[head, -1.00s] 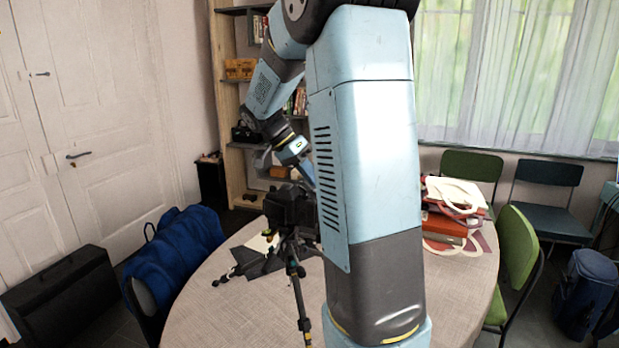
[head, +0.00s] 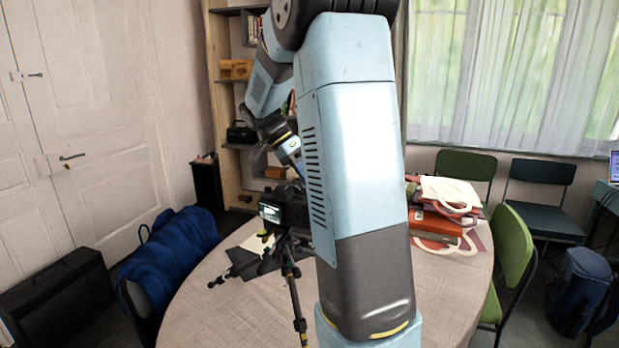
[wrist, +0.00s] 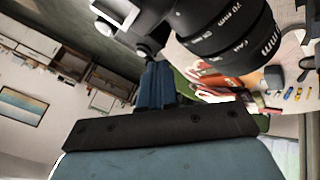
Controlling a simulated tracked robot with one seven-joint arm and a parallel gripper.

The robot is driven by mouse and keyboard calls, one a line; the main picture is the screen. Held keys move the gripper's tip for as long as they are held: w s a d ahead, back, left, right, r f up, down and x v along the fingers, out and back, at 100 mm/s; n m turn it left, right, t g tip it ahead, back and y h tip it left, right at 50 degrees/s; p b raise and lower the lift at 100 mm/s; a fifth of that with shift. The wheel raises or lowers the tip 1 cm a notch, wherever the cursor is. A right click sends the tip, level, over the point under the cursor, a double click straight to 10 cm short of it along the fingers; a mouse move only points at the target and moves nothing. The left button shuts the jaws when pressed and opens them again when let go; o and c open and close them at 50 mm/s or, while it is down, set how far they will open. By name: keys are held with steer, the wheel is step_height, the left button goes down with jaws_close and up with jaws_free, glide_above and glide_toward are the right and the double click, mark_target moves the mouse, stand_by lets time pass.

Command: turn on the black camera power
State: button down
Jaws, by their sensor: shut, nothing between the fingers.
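The black camera (head: 290,207) sits on a black tripod (head: 295,290) above the round table. Its small rear screen (head: 270,212) is lit. In the wrist view, the camera's lens (wrist: 228,35) with white lettering fills the upper right. My gripper's blue fingers (wrist: 153,72) are shut and empty, with their tips close to the camera's underside or edge as pictured. I cannot tell whether they touch it. In the head view, the fingertips are hidden behind my arm. The power switch cannot be made out clearly.
The round table (head: 215,310) has clear room at its front left. A pile of red and white bags and books (head: 445,205) lies at the right.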

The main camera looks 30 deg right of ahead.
steer(key=shift+a, duration=0.55)
steer(key=v, duration=1)
steer(key=shift+f, duration=0.1)
steer(key=shift+d, duration=0.1)
stand_by(0.3)
